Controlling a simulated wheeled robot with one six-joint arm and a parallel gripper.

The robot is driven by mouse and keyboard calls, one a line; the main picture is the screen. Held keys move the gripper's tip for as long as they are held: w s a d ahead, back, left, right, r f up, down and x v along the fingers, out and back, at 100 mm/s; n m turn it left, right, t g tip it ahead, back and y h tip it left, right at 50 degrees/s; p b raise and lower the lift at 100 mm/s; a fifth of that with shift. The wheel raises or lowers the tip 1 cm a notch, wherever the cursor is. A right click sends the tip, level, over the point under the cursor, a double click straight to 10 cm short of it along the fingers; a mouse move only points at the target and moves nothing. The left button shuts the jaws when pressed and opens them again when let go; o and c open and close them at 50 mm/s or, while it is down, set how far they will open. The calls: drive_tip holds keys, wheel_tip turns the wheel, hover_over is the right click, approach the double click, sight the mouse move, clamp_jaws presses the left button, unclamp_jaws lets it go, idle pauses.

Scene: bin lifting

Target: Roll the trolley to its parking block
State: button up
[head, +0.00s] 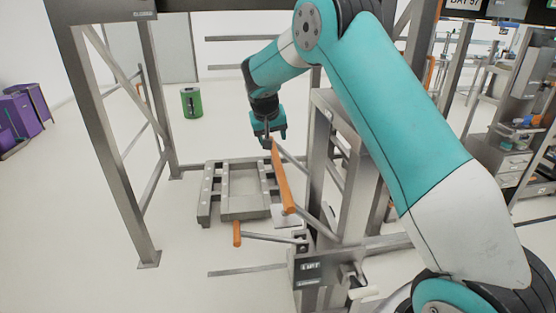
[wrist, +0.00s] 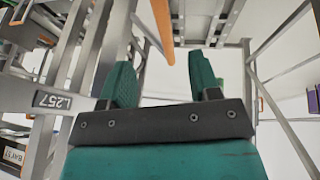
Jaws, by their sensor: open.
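A low grey slatted frame (head: 209,204) stands on the floor left of centre in the head view; it may be the trolley, but I cannot tell for sure. My gripper (head: 269,139) hangs above and behind it, at the upper end of an orange bar (head: 283,182). In the wrist view my gripper (wrist: 163,82) is open with nothing between its fingers. The orange bar also shows there (wrist: 163,28), beyond the fingertips; contact cannot be told. I cannot make out a parking block for certain.
A second orange handle (head: 237,233) sticks out left from a post with a LIFT plate (head: 308,268). A grey steel frame (head: 100,125) stands at left. A green drum (head: 192,103) and purple bins (head: 22,115) are farther back. Open floor lies at left.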

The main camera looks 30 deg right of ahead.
sight(278, 165)
drive_tip(key=p+x, duration=0.4)
drive_tip(key=x, duration=1.2)
drive_tip(key=shift+s, duration=0.1)
clamp_jaws()
